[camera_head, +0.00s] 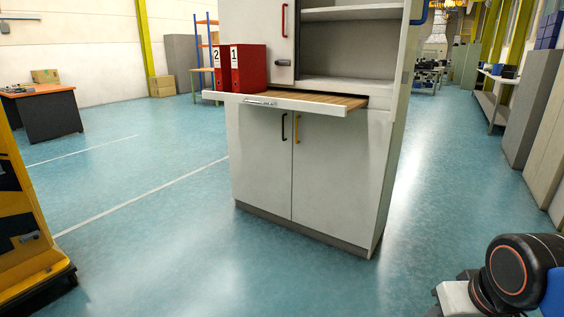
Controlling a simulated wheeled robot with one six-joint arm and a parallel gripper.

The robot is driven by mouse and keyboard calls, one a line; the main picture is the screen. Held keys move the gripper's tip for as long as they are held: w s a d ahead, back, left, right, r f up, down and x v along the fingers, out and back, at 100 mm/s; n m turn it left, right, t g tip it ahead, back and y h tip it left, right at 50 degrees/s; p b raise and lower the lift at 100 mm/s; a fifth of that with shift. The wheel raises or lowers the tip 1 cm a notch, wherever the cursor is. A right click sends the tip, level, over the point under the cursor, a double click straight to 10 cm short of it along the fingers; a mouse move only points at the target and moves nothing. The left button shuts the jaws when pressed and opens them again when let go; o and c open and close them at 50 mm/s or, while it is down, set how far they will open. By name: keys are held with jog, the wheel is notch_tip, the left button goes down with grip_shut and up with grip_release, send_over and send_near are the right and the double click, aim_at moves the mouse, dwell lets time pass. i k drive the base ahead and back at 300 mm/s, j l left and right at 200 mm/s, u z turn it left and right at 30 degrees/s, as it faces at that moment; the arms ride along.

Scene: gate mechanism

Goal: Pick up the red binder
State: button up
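Two red binders stand upright side by side at the left end of a pull-out shelf (330,104) on a light grey cabinet. The right binder (252,70) has a white label with "1" on its spine. The left binder (222,74) has a label with "2" and is partly hidden behind the other. Part of my arm shows at the lower right, far from the binders. My gripper is not in view.
The cabinet (262,165) has two shut lower doors and an open upper compartment on the right. A yellow structure (25,225) stands at the left edge. A desk (45,112) stands at the back left. The blue floor before the cabinet is clear.

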aim_at(248, 61)
jog(key=i+j, duration=0.2)
jog(key=j, duration=0.2)
jog(key=i+j, duration=0.25)
jog(key=j, duration=0.15)
jog(key=i+j, duration=0.2)
jog(key=j, duration=0.2)
jog(key=i+j, duration=0.2)
jog(key=j, duration=0.2)
jog(key=i+j, duration=0.25)
jog(key=j, duration=0.15)
